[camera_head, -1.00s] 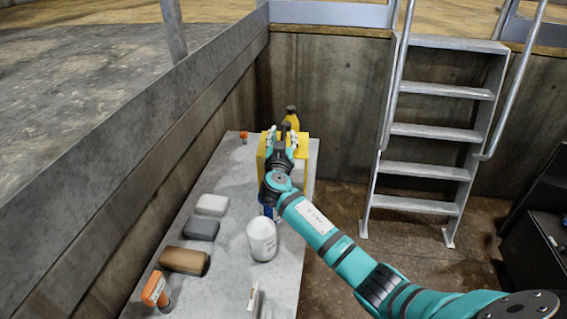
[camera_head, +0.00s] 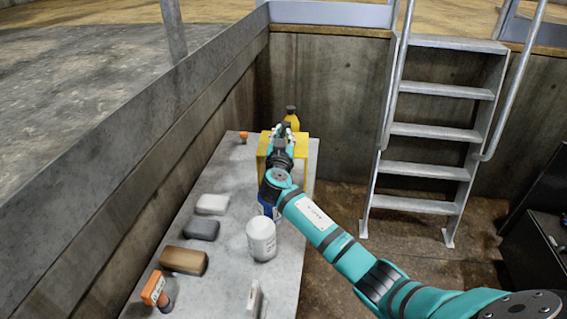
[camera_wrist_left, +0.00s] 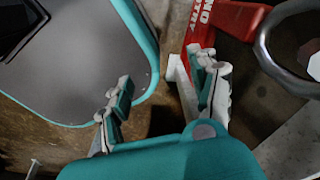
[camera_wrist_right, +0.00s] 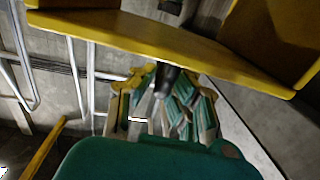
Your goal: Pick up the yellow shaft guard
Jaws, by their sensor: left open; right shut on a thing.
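The yellow shaft guard (camera_head: 304,147) stands at the far end of the grey table, box-like with flat sides. In the right wrist view its yellow panel (camera_wrist_right: 190,45) spans the top. My right gripper (camera_head: 284,138) is at the top of the guard, shut on a dark, handle-like part (camera_wrist_right: 166,80). The fingers and wrist hide much of the guard in the head view. My left gripper (camera_wrist_left: 163,80) shows only in the left wrist view, open and empty, near a red object with white lettering (camera_wrist_left: 222,25).
On the table (camera_head: 225,240) are a white container (camera_head: 261,240), a blue item (camera_head: 270,210), several blocks (camera_head: 184,261) and an orange-topped bottle (camera_head: 155,289). A yellow bottle (camera_head: 291,118) is behind the guard. A concrete wall runs along the left; a metal ladder (camera_head: 430,130) is at right.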

